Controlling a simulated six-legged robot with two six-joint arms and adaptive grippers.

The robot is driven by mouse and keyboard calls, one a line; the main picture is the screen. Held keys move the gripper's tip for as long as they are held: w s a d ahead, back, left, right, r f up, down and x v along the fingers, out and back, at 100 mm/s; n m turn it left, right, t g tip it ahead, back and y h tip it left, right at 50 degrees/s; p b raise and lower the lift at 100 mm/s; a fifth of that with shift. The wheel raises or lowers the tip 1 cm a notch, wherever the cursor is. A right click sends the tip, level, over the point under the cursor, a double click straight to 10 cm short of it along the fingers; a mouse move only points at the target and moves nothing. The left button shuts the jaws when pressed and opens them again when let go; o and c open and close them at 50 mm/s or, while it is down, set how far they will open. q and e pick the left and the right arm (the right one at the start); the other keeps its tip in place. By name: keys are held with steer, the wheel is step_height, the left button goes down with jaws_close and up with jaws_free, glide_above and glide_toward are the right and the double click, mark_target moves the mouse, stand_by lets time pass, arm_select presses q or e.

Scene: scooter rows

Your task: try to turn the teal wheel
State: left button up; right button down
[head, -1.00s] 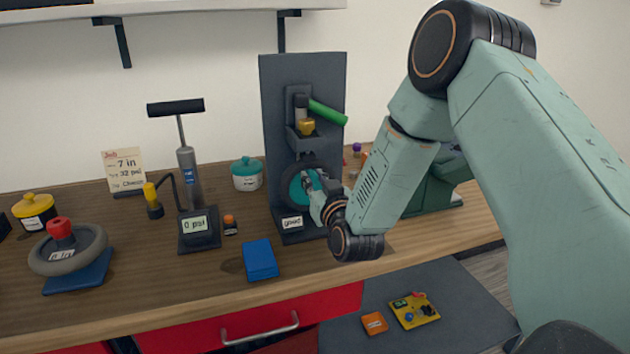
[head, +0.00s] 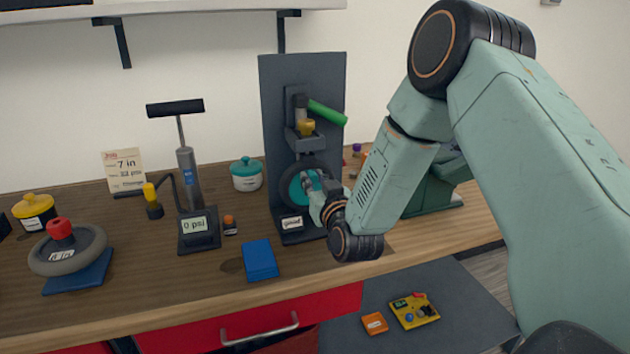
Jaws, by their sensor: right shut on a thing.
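The teal wheel (head: 293,188) has a black tyre and stands upright in a dark grey stand (head: 275,130) on the bench. A label on the stand's foot sits just below it. My right gripper (head: 312,187) reaches in from the right and is shut at the wheel's teal hub, covering its right part. The exact contact between the fingers and the hub is too small to see clearly. A green lever (head: 327,112) and a yellow part (head: 306,127) sit on the stand above the wheel. My left gripper is not in view.
A blue box (head: 260,259), a pump (head: 187,170) with a "0 psi" display, a teal-lidded jar (head: 246,174) and a grey wheel (head: 68,250) on a blue base stand to the left. A green object (head: 432,190) is behind my right arm. The bench front is mostly clear.

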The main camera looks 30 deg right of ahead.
stand_by(0.8)
jaws_free()
stand_by(0.7)
steer(key=shift+s, duration=0.1)
stand_by(0.4)
steer(key=shift+p+v, duration=0.6)
steer(key=shift+v, duration=0.85)
steer(key=shift+p+v, duration=0.65)
steer(key=shift+v, duration=1.85)
steer(key=shift+d, duration=0.1)
steer(key=b+x, duration=0.2)
steer(key=x, duration=0.4)
steer(key=shift+w, duration=0.25)
steer(key=shift+w+d, duration=0.15)
steer(key=shift+w, duration=0.35)
